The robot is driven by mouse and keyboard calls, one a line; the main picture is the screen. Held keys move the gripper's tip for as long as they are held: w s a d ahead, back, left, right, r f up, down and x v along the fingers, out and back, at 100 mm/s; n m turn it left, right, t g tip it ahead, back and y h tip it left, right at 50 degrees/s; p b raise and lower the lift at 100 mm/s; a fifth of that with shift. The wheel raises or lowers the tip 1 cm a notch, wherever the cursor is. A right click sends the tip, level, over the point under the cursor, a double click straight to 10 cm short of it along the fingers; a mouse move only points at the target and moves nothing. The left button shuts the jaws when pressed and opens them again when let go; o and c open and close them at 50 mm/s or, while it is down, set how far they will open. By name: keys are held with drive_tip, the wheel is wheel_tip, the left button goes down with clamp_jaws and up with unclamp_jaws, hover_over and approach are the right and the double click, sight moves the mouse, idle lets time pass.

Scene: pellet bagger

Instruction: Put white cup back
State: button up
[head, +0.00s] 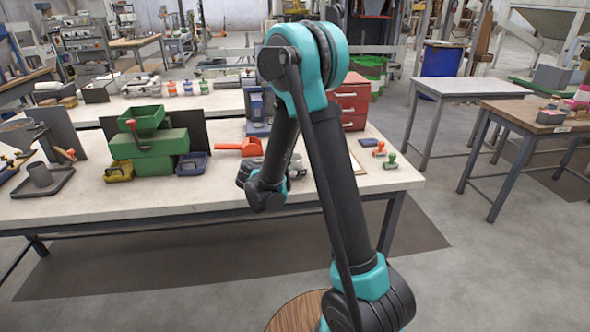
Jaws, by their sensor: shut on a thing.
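My arm (335,165) rises from the lower right, bends at the teal elbow and comes down to a dark wrist (265,195) over the front edge of the workbench (190,205). The fingers of my gripper are hidden behind the wrist and forearm, and what they hold cannot be seen. I cannot make out a white cup. A small greyish shape (298,164) shows just right of the wrist, too small and covered to identify.
A green machine (155,145) stands left of the wrist, with yellow (119,172) and blue (192,163) bins before it. An orange scoop (240,147) lies behind the wrist. A red drawer box (353,102) and small stamps (389,160) are to the right. Bare bench lies front left.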

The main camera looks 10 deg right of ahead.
drive_tip(key=shift+f, duration=0.15)
drive_tip(key=o, duration=1.2)
